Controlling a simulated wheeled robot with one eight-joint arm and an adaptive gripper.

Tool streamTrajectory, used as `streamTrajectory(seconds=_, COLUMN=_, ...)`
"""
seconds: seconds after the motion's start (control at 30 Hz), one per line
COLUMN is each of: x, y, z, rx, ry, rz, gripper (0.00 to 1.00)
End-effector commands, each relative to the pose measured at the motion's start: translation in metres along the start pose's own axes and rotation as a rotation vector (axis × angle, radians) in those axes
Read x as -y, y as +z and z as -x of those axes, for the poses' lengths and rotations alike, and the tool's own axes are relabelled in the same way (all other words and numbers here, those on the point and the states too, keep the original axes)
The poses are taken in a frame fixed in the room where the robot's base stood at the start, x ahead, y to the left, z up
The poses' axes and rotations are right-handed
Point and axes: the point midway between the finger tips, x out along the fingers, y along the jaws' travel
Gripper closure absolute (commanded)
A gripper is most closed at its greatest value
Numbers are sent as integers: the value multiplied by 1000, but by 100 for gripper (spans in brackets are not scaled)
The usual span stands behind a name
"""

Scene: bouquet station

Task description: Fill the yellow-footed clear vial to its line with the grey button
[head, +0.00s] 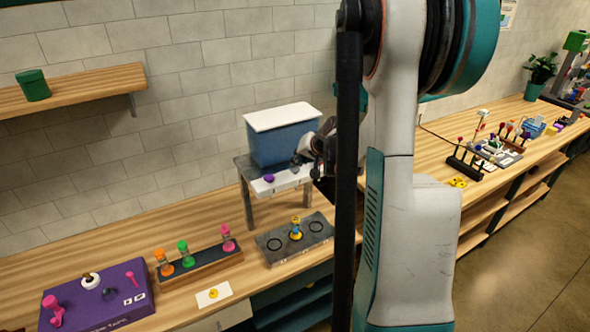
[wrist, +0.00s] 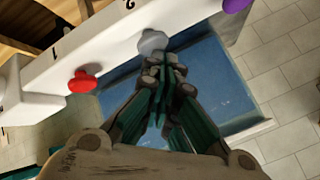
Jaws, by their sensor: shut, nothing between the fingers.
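The clear vial with yellow ends (head: 296,228) stands upright on the grey tray (head: 270,253), in front of the dispenser. Something blue shows in it; its line and level are too small to tell. The grey button (wrist: 152,42) sits on the dispenser's white front strip in the wrist view. My gripper (wrist: 163,62) is shut and empty, its fingertips right at the grey button, apparently touching it. In the head view my gripper (head: 304,160) is at the dispenser's front right, and the grey button is hard to make out there.
The dispenser's blue tank (head: 282,143) has a white lid. A red button (wrist: 84,82) and a purple button (wrist: 235,5) flank the grey one. A wooden rack (head: 200,270) holds orange, green and pink vials. A purple board (head: 130,305) and a white card (head: 214,295) lie in front.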

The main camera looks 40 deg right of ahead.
Motion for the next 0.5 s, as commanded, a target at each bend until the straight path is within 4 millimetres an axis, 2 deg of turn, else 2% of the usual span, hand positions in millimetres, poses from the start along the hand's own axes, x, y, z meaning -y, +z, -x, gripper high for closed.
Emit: streamTrajectory(seconds=0.5, x=-3, y=3, z=-4, rx=0, ry=0, rz=0, gripper=100)
